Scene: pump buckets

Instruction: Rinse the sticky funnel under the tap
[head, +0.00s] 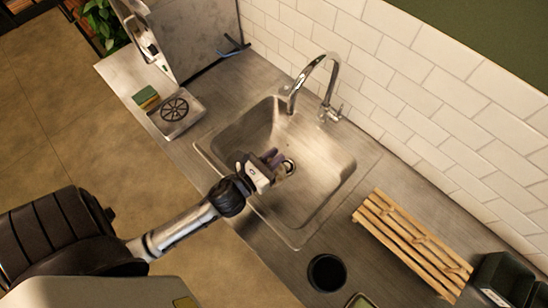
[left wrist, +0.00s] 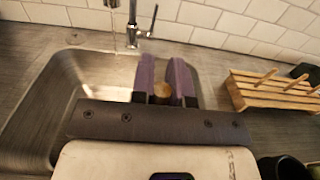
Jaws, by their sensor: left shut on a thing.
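My left gripper (head: 274,158) is over the basin, near the drain and off to the front of the spout. Its purple fingers (left wrist: 166,78) are shut on a small tan-brown piece (left wrist: 161,91), which looks like part of the funnel. Most of the funnel is hidden by the gripper, so its tilt cannot be told. My right gripper is not in view.
A slatted wooden rack (head: 415,240) stands right of the sink, with a black cup (head: 327,272) in front of it. Dark containers (head: 505,280) are at the far right. A green sponge (head: 146,97) and a metal tray (head: 176,114) lie left of the basin. The tiled wall bounds the back.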

